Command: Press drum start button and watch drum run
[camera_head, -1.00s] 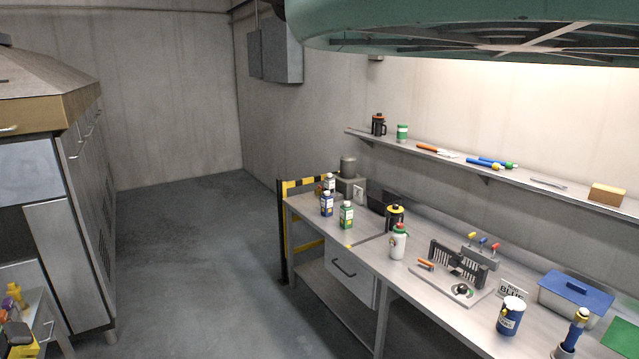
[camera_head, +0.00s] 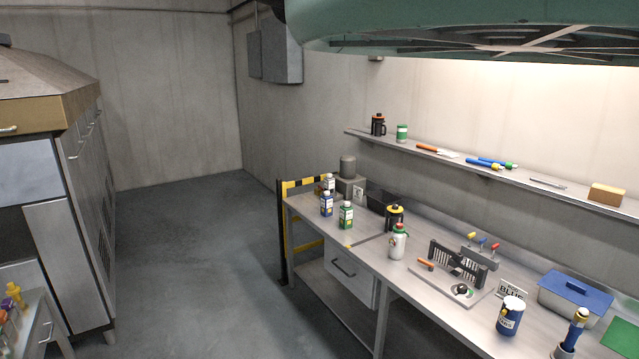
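I cannot make out a drum or a start button for certain in this view. A grey machine with an upright cylinder on top (camera_head: 348,166) stands at the far end of the steel bench (camera_head: 300,203). A plate fixture with black fins (camera_head: 458,262) lies on the bench, with a round black and green part (camera_head: 461,290) at its front. My gripper is not in view.
Bottles and cans, such as a white bottle (camera_head: 398,243) and a blue can (camera_head: 510,318), stand along the bench. A blue-lidded box (camera_head: 575,293) is at right. A large cabinet (camera_head: 65,250) is at left. Open floor (camera_head: 190,260) lies between. A green hood (camera_head: 450,25) hangs overhead.

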